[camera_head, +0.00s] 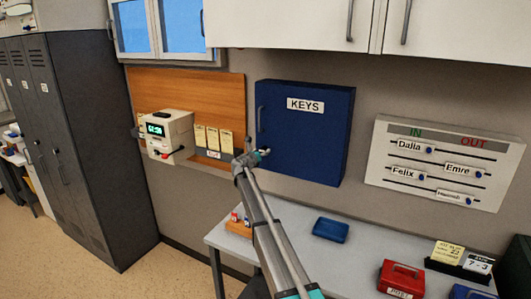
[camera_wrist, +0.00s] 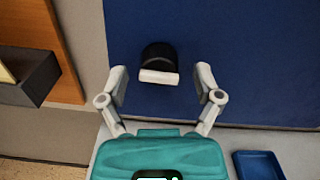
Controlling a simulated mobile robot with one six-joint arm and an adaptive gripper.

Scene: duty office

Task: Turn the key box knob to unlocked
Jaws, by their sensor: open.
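The dark blue key box (camera_head: 322,150), labelled KEYS, hangs on the wall; its front fills the upper right of the wrist view (camera_wrist: 255,60). The knob (camera_wrist: 158,72) is on its lower left front, a black round base with a pale bar lying nearly level in the wrist view. In the head view I cannot make the knob out behind my gripper (camera_head: 262,154). In the wrist view my gripper (camera_wrist: 162,78) is open, with one finger left and one right of the knob, apart from it. I cannot tell how far the fingertips are from the box front.
A grey table (camera_head: 345,270) below the box bears a blue tray (camera_head: 331,230) and a red box (camera_head: 401,279). Left of the key box is a wooden board (camera_head: 220,95) with a white device (camera_head: 168,137). An IN/OUT board (camera_head: 440,160) hangs to the right. Cabinets are above.

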